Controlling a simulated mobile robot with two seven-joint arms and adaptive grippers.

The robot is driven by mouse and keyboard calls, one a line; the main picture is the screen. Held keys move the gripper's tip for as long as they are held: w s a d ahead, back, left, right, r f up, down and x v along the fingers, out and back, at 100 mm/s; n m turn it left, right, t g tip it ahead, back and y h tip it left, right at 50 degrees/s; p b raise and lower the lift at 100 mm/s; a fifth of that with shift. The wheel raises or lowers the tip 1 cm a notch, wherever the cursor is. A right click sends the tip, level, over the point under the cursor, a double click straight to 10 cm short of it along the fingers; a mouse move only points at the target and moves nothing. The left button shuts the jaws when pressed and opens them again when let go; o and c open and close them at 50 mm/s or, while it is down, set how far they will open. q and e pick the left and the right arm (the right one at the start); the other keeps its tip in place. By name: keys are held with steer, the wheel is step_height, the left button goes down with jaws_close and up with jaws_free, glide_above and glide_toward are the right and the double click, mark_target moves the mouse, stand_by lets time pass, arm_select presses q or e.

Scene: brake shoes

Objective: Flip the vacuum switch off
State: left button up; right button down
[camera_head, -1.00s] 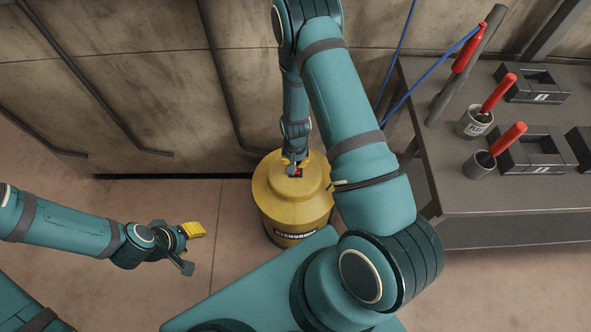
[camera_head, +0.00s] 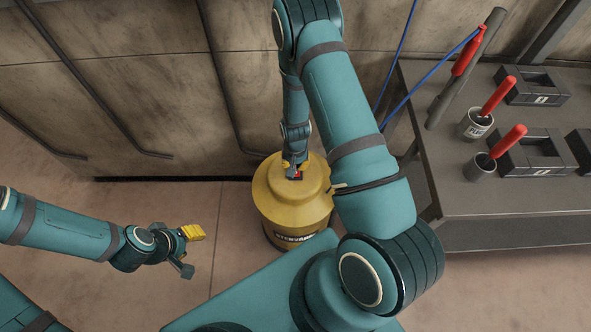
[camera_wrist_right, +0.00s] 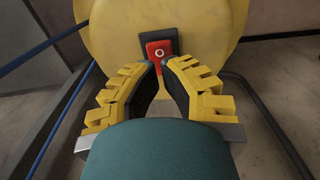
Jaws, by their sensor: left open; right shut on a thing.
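The yellow vacuum (camera_head: 265,205) stands upright on the floor at the middle of the head view. Its red switch (camera_head: 298,176) is small there. In the right wrist view the red switch (camera_wrist_right: 160,50), marked with a white circle, sits in a dark plate on the yellow body (camera_wrist_right: 210,25). My right gripper (camera_wrist_right: 161,66) has its fingertips drawn close together at the switch's lower end, partly covering it, and is shut on it. Which way the switch is tipped I cannot tell. My left gripper (camera_head: 192,250) is open and empty, left of the vacuum above the floor.
A grey table (camera_head: 490,200) at the right carries cups (camera_head: 475,125) with red-handled tools and dark bins (camera_head: 535,88). Blue cables (camera_head: 425,82) hang beside it. A wall with dark pipes (camera_head: 225,75) stands behind the vacuum. Floor left of the vacuum is clear.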

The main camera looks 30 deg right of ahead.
steer(key=shift+f, duration=2.05)
stand_by(1.4)
steer(key=shift+r+p, duration=2.4)
steer(key=shift+r, duration=1.15)
steer(key=s+a+r+n+y, duration=0.2)
steer(key=s+a+r, duration=0.3)
steer(key=a, duration=0.3)
steer(key=s+a+r+n+t+y, duration=0.1)
steer(key=s+a+r+n, duration=0.1)
steer(key=s+a+r, duration=0.3)
steer(key=a, duration=0.4)
steer(key=shift+a+r+t+y, duration=0.2)
steer(key=shift+r+t+y, duration=0.1)
steer(key=shift+r+y, duration=0.1)
steer(key=shift+s, duration=0.1)
